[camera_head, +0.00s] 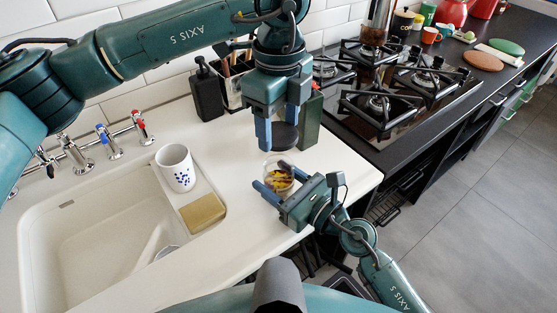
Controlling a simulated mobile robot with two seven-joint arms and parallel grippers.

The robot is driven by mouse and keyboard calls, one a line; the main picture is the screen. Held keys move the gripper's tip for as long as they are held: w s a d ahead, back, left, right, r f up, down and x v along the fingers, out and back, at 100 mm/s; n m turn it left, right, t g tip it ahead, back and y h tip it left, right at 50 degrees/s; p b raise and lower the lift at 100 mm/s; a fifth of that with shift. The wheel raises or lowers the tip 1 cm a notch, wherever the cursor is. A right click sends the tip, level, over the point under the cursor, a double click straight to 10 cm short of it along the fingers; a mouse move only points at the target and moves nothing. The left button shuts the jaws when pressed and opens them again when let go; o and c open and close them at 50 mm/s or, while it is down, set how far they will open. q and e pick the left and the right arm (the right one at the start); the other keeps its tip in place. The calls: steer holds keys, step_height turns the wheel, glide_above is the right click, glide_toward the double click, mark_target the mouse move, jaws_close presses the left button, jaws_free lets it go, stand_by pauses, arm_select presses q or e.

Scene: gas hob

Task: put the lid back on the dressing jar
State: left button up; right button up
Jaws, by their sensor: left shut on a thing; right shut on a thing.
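The dressing jar (278,181) is a small clear jar with yellow and dark contents, standing on the white counter near its front edge. My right gripper (271,176) is shut on the jar, with one finger on each side of it. The lid (285,137) is a dark round disc. My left gripper (277,139) points down and is shut on the lid, holding it above and slightly behind the jar. The lid and the jar appear apart. My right gripper's fingers hide part of the jar.
A dark green bottle (309,120) stands close behind my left gripper. A black soap dispenser (206,92) and a utensil holder (232,92) stand at the back. The sink (100,245), a patterned white cup (175,168) and a sponge (202,213) are left. The gas hob (385,90) is right.

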mark_target(279, 134)
arm_select(q)
steer(key=shift+f, duration=2.1)
steer(key=shift+f, duration=0.9)
steer(key=shift+f, duration=0.55)
